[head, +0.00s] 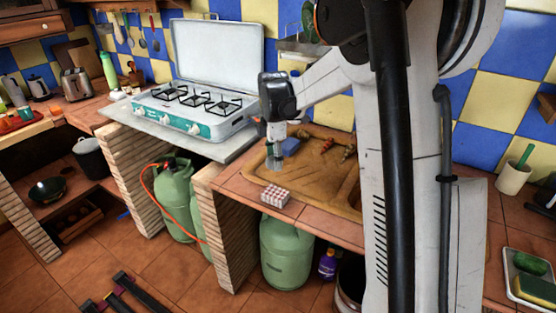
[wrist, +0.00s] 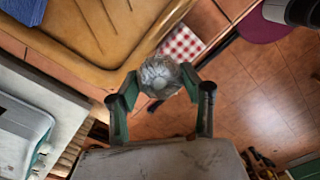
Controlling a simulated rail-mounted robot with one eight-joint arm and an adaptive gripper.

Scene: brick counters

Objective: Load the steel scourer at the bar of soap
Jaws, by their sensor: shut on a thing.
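My gripper (wrist: 160,90) is shut on a round, grey, wiry ball, the steel scourer (wrist: 160,75), held between its two green fingertips. In the head view, my gripper (head: 274,155) points down over the left edge of the tan sink, with the grey scourer (head: 275,165) small at its tips. No bar of soap is clear beyond doubt. A rounded green bar (head: 528,263) that may be it lies on a pale tray (head: 508,285) at the far right, away from my gripper. A blue block (head: 291,147) lies by the sink, just beyond my gripper.
A red-and-white checkered item (head: 275,194) sits at the counter's front edge, near my gripper. A sponge (head: 537,290) shares the tray. A gas stove (head: 192,105) stands left of the sink (head: 325,190). A white cup (head: 514,177) with a green handle stands right.

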